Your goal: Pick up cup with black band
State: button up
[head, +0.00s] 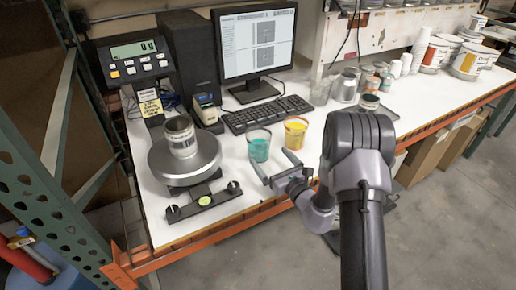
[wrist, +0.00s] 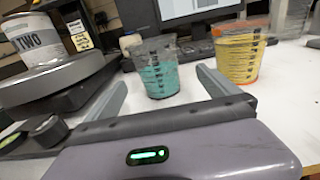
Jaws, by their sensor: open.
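A clear cup with teal contents (head: 259,145) stands on the white table in front of the keyboard. In the wrist view, this teal cup (wrist: 158,72) is upright, with black markings on its side and a greyish upper part; I cannot clearly make out a black band. A yellow cup (head: 295,131) with an orange upper part stands to its right; it also shows in the wrist view (wrist: 241,52). My gripper (head: 273,162) is open and empty at the table's front, its fingers pointing toward the teal cup and apart from it.
A scale (head: 184,165) bearing a metal can (head: 181,136) stands at the left. The keyboard (head: 266,114) and monitor (head: 255,42) are behind the cups. Several cans and clear cups stand at the back right.

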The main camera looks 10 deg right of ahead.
aim_at(259, 146)
jog(key=b+x, duration=0.1)
jog(key=x, duration=0.3)
jog(key=b+x, duration=0.1)
jog(key=x, duration=0.3)
jog(key=shift+w+a+f, duration=0.1)
jog(key=shift+a+f, duration=0.1)
jog(key=shift+f, duration=0.05)
jog(key=c, duration=1.7)
